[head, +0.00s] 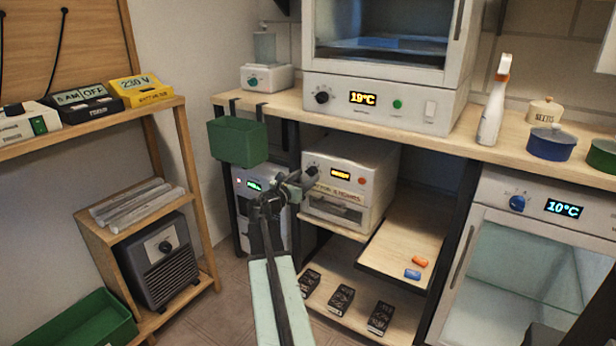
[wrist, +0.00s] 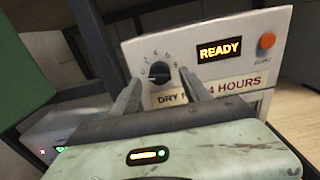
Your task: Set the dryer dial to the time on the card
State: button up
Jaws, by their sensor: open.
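The dryer (head: 378,160) is a white box on the shelf under the counter. The wrist view shows its black dial (wrist: 160,72), with small numbers around it, a lit READY display (wrist: 220,49) and an orange button (wrist: 267,41). I cannot make out clearly which number the dial points to. A card (wrist: 236,86) below the dial reads "DRY F… 4 HOURS", partly hidden by my right finger. My gripper (wrist: 161,80) is open, with one finger on each side of the dial. Contact cannot be told. In the head view my gripper (head: 304,180) covers the dial.
A green bin (head: 238,142) hangs from the counter edge (head: 290,102), left of my gripper. A pull-out board (head: 405,240) with an orange and a blue piece lies right of the dryer. Several black boxes (head: 341,299) stand on the lower shelf. Open floor lies at left.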

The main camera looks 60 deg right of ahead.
aim_at(311, 172)
jog(key=shift+d, duration=1.15)
grip_shut()
jog(key=shift+a, duration=0.1)
